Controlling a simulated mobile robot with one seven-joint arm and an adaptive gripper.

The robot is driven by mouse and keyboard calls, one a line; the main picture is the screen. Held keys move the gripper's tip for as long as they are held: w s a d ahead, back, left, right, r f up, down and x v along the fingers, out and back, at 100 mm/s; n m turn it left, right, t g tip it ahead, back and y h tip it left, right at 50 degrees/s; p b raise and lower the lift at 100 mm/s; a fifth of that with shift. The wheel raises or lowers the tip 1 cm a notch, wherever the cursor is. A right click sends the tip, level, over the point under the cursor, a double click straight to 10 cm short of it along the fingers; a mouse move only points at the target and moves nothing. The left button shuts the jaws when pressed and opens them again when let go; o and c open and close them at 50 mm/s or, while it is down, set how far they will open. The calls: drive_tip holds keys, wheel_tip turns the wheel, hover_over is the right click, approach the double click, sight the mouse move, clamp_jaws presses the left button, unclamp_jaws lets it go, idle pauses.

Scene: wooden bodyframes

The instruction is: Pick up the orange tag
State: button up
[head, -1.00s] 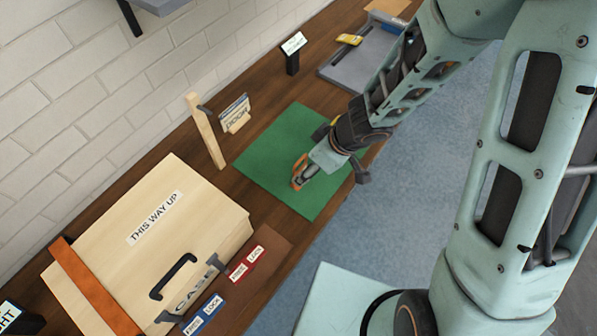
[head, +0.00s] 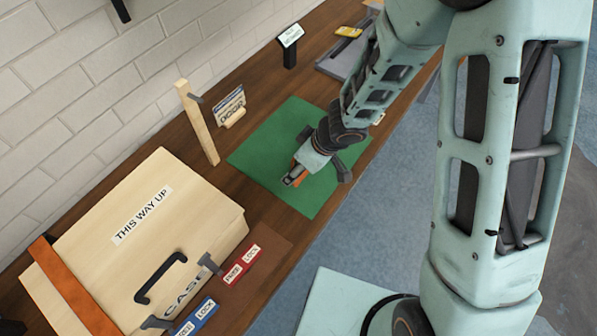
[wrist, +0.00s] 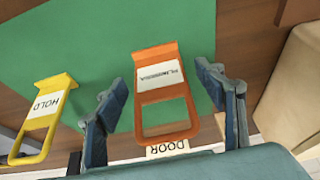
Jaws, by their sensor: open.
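The orange tag (wrist: 159,77) is a flat orange loop with a white printed label. In the wrist view it lies between my gripper's two spread blue-grey fingers (wrist: 164,90), with a gap on each side. My gripper is open and holds nothing. In the head view my gripper (head: 292,180) is low over the green mat (head: 262,157), and only a little orange (head: 299,180) shows by its fingers; the rest of the tag is hidden.
A yellow HOLD tag (wrist: 42,118) is left of my fingers in the wrist view. The wooden case (head: 150,225) is left, with red (head: 242,264) and blue (head: 196,318) label blocks in front.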

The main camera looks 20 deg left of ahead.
drive_tip(key=shift+a+f, duration=0.1)
drive_tip(key=c, duration=1.2)
drive_tip(key=shift+o, duration=0.2)
